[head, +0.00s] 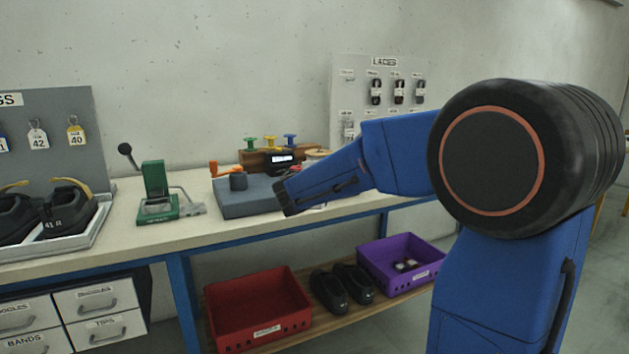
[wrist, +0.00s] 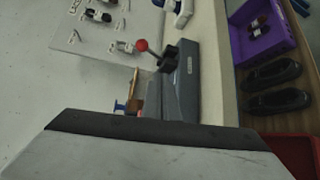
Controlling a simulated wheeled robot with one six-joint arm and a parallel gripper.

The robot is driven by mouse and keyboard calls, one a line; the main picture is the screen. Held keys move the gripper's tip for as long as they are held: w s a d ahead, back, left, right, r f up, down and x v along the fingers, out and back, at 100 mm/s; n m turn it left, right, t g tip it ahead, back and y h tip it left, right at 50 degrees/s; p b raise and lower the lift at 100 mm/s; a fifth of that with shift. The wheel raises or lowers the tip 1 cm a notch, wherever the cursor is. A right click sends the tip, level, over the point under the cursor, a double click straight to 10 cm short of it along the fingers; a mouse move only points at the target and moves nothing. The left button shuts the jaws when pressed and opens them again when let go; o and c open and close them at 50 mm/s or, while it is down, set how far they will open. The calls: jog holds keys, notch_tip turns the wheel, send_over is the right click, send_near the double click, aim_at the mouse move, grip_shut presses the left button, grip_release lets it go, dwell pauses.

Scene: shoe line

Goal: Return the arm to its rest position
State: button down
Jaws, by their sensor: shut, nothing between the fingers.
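My blue arm reaches left across the head view, over the front of the workbench (head: 235,233). Its dark end is in front of a grey bench fixture (head: 232,205), hiding part of it. In the wrist view, my gripper (wrist: 155,130) fills the bottom as a pale grey body with a dark front edge. It is shut and holds nothing. The grey fixture (wrist: 188,85) with a red-knobbed lever lies beyond it, apart from it as far as I can tell. In the head view I cannot make out the fingers.
A green hand press (head: 158,205) and a shoe tray (head: 95,232) stand on the bench to the left. A laces board (head: 350,75) stands behind. A red crate (head: 235,318), black shoes (head: 342,287) and a purple crate (head: 425,282) are on the lower shelf.

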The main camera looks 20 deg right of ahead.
jog(key=s+d+f+m+g+y, duration=0.1)
jog(key=s+f+m+g+y, duration=0.2)
jog(key=s, duration=0.9)
jog(key=s+f+m+g, duration=0.3)
jog(key=s+f+m, duration=0.15)
jog(key=s, duration=0.75)
jog(key=s+a+f+m+y, duration=0.1)
jog(key=s+a+f+y, duration=0.3)
jog(key=s+a, duration=0.3)
jog(key=s+a+f+m+y, duration=0.2)
jog(key=s+a+f+y, duration=0.2)
jog(key=s, duration=0.8)
jog(key=a+f, duration=0.2)
jog(key=a, duration=0.1)
jog(key=shift+s+a+f+g, duration=0.2)
jog(key=shift+a+f+g, duration=0.1)
jog(key=shift+f, duration=0.1)
